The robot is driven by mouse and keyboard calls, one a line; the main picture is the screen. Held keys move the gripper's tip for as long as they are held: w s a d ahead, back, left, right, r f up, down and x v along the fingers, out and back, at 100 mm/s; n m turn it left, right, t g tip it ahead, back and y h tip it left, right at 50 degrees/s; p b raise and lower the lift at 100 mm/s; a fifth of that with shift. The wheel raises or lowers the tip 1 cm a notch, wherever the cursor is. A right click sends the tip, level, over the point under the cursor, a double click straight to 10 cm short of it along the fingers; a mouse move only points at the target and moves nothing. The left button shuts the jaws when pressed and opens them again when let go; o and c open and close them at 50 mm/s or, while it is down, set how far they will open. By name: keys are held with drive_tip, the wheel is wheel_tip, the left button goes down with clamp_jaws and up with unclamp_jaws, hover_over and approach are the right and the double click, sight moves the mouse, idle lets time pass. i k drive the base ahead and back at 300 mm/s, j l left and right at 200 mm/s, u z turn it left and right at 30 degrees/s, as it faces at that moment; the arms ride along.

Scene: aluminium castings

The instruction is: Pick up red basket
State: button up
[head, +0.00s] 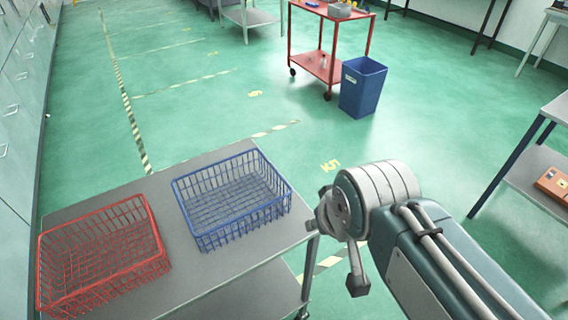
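The red wire basket (108,283) sits upright on the left part of a grey metal table, at the lower left of the head view. It looks empty. A blue wire basket (245,226) stands to its right on the same table, apart from it, and also looks empty. My gripper (338,238) is to the right of the table's right edge in the picture, well away from the red basket. It is partly hidden behind my arm's wrist, and its fingers do not show clearly enough to tell their opening.
The grey table (215,285) has bare surface in front of the blue basket. A blue bin (362,90) and a red cart (322,66) stand farther back. Cabinets (18,120) line the left side. A shelf unit (530,165) is at right. Green floor is open beyond the table.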

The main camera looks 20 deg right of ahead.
sight(151, 218)
drive_tip(key=j+u, duration=0.15)
drive_tip(key=u, duration=1.4)
drive_tip(key=i+j+z, duration=0.1)
drive_tip(key=j+z, duration=0.25)
drive_tip(key=i+j+z, duration=0.1)
drive_tip(key=z, duration=0.25)
drive_tip(key=j+z, duration=0.3)
drive_tip(key=i+j, duration=0.05)
drive_tip(key=j, duration=0.05)
